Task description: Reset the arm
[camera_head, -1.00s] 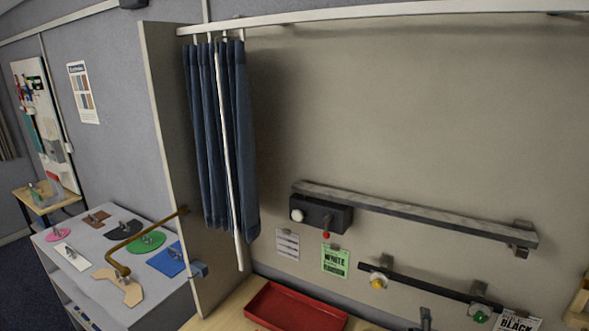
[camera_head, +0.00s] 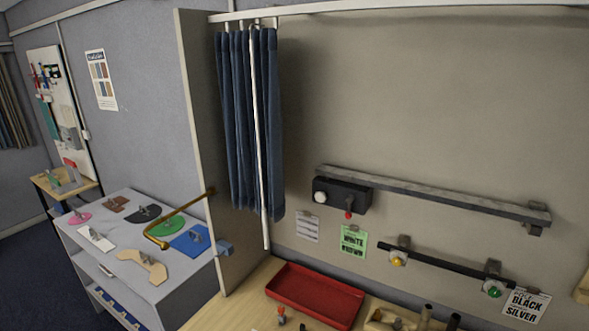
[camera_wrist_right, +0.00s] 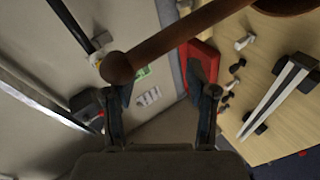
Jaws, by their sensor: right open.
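My right gripper (camera_wrist_right: 162,88) shows in the right wrist view with its two dark fingers spread apart. Nothing is between them. A brown rod with a rounded end (camera_wrist_right: 118,68) crosses the upper part of that view in front of the fingertips. I cannot tell whether it touches them. Neither arm nor gripper shows in the head view. My left gripper is out of sight.
A red tray (camera_head: 318,322) lies on the wooden table (camera_head: 235,308) by the wall. A blue curtain (camera_head: 240,130) hangs beside a side panel (camera_head: 208,130). A brass bent rod (camera_head: 183,212) reaches over a grey cabinet (camera_head: 185,285) with coloured flat pieces. Wall-mounted bars (camera_head: 430,196) stand right.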

